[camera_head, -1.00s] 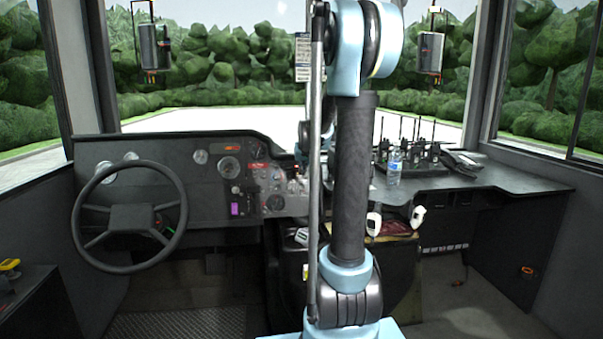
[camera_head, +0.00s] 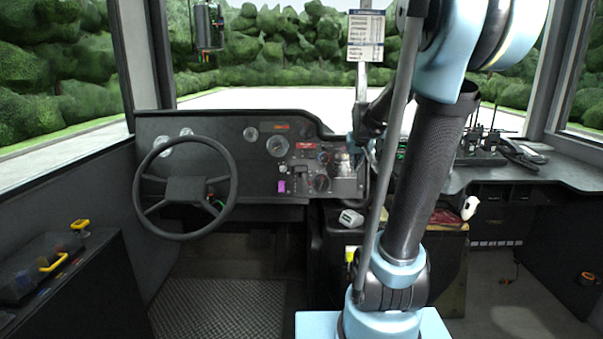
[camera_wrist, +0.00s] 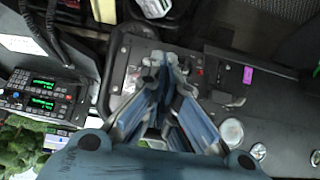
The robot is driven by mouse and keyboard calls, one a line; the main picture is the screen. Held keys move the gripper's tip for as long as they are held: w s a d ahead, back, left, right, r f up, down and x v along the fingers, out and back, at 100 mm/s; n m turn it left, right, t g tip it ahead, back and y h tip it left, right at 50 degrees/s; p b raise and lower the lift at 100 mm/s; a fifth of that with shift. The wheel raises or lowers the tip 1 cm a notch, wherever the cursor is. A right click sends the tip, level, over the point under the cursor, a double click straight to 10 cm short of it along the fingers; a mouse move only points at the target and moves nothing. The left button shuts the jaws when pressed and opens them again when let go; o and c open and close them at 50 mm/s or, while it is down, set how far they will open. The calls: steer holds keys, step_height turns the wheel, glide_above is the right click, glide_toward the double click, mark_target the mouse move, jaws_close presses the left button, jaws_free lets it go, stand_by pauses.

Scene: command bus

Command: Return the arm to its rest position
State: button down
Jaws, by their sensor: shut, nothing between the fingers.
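My arm (camera_head: 425,180) rises from its light-blue base in the head view, and its column leans to the right. My gripper (camera_wrist: 168,62) shows in the wrist view with its blue-grey fingers together and nothing between them. It hangs over the dashboard controls, apart from the things around it as far as I can see. In the head view its wrist end is partly hidden behind the arm, near the right end of the dashboard (camera_head: 255,160).
A steering wheel (camera_head: 185,190) stands left of my arm. Radios with green displays (camera_wrist: 40,92) are close on the left in the wrist view. A desk with several handheld radios (camera_head: 485,140) is at right. A toolbox (camera_head: 40,265) sits at lower left.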

steer(key=s+f+g, duration=0.1)
steer(key=s+f, duration=0.3)
steer(key=s, duration=0.6)
steer(key=s+a+f+g, duration=0.1)
steer(key=s+f, duration=0.4)
steer(key=s, duration=0.6)
steer(key=s+f+g, duration=0.2)
steer(key=s+f, duration=0.3)
steer(key=s, duration=0.6)
steer(key=shift+a+g, duration=0.2)
steer(key=shift+g, duration=0.1)
steer(key=shift+w, duration=0.1)
steer(key=shift+w+f, duration=0.15)
steer(key=shift+w, duration=0.25)
